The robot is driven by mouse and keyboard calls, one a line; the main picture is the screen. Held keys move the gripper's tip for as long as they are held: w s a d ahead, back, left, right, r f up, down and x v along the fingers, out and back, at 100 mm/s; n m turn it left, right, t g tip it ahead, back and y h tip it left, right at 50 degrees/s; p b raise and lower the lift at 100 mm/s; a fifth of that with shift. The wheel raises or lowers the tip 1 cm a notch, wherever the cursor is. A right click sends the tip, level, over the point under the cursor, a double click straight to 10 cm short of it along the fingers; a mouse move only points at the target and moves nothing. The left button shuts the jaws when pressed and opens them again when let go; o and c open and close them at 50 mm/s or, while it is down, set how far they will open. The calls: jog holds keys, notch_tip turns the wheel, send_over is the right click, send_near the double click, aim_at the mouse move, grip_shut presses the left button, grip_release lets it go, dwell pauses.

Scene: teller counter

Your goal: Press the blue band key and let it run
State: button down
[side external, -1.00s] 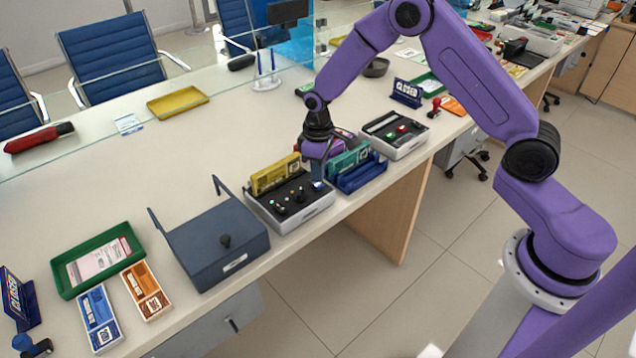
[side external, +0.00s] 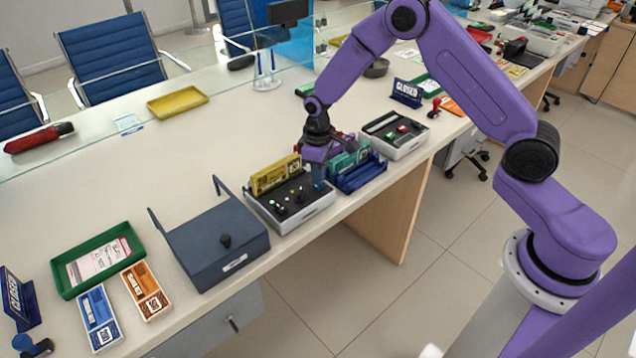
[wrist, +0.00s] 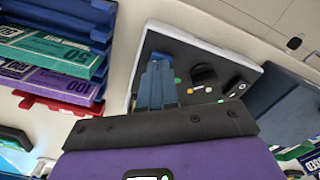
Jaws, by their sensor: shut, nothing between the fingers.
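The banding machine (side external: 290,217) is a pale box with a dark sloped top, standing near the counter's front edge. Its top carries a black knob (wrist: 204,76) and small green, yellow and white lights or buttons. My gripper (side external: 319,187) is shut and empty, pointing down at the right end of this top. In the wrist view, the blue fingers (wrist: 157,88) reach over the panel beside the knob.
A yellow banknote pack (side external: 275,175) stands behind the panel. A blue rack (side external: 362,178) with teal and purple packs is close to the right. The counter behind is mostly clear.

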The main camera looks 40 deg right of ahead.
jog(key=shift+f, duration=0.4)
jog(key=shift+r, duration=0.1)
notch_tip(320, 180, up, 9)
dwell(1.3)
